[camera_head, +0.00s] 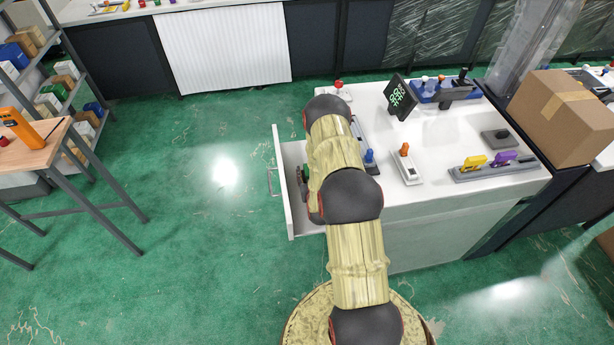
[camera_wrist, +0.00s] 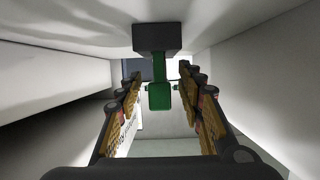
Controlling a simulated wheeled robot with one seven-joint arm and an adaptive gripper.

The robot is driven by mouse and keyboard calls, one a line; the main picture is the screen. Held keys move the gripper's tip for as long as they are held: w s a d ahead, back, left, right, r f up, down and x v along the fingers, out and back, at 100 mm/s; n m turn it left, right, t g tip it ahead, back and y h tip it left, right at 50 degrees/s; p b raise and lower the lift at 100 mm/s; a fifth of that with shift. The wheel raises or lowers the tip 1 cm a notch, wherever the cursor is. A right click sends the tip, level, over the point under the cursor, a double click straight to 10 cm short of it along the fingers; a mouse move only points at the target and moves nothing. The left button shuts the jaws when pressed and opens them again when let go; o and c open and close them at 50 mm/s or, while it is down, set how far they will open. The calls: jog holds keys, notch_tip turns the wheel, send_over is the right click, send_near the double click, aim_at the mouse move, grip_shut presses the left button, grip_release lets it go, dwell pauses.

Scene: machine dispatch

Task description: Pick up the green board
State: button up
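A green piece, which looks like the green board (camera_wrist: 159,96), shows in the wrist view between my fingers. Its upper end meets a dark block (camera_wrist: 157,38). A small bit of green also shows in the head view, inside the open drawer (camera_head: 281,180) of the white cabinet. My gripper (camera_wrist: 160,84) is open, with one finger on each side of the green piece and a gap to each. In the head view my arm hides most of the gripper and the drawer's inside.
Pale drawer walls rise close on both sides in the wrist view. The green floor left of the drawer is clear.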

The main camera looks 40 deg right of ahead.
jog(key=c, duration=0.3)
grip_shut()
dwell(0.4)
